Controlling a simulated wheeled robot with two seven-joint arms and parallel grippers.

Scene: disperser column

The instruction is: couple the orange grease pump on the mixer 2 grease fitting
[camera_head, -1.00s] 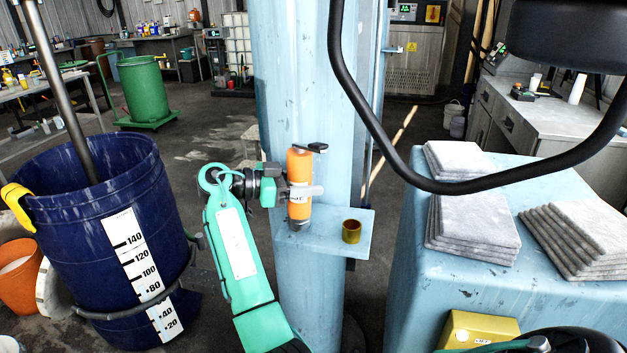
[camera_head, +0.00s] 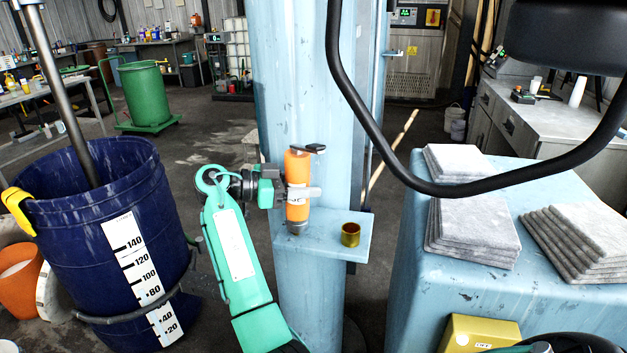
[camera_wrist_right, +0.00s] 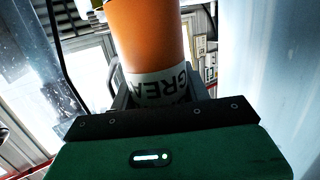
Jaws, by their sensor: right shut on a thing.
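The orange grease pump (camera_head: 297,172) stands upright just over or on the small blue shelf (camera_head: 345,236) of the light blue column; whether it touches the shelf I cannot tell. My right gripper (camera_head: 300,192) is shut around its white label band, reaching in from the left. In the right wrist view the orange pump body (camera_wrist_right: 152,40) rises between the fingers, with part of its lettering showing. I cannot make out the mixer 2 grease fitting in these views. My left gripper does not show.
A brass-coloured cup (camera_head: 350,234) stands on the shelf, right of the pump. A big blue drum (camera_head: 80,240) is on the left. A black curved tube (camera_head: 400,172) hangs in front of the column. Stacked grey pads (camera_head: 470,225) lie on the blue housing at right.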

